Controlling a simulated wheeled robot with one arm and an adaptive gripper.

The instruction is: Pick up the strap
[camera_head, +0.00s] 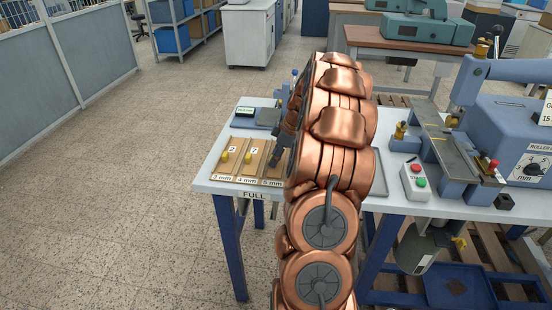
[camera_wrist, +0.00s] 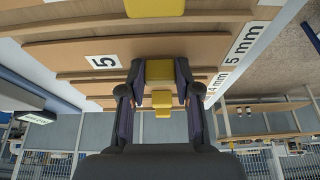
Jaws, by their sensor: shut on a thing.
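My copper arm hides the bench's middle. A blue roller machine (camera_head: 515,130) and a button box (camera_head: 416,182) stand to its right. A small dark display (camera_head: 245,112) lies behind the rack. The floor (camera_head: 120,210) to the left is free.

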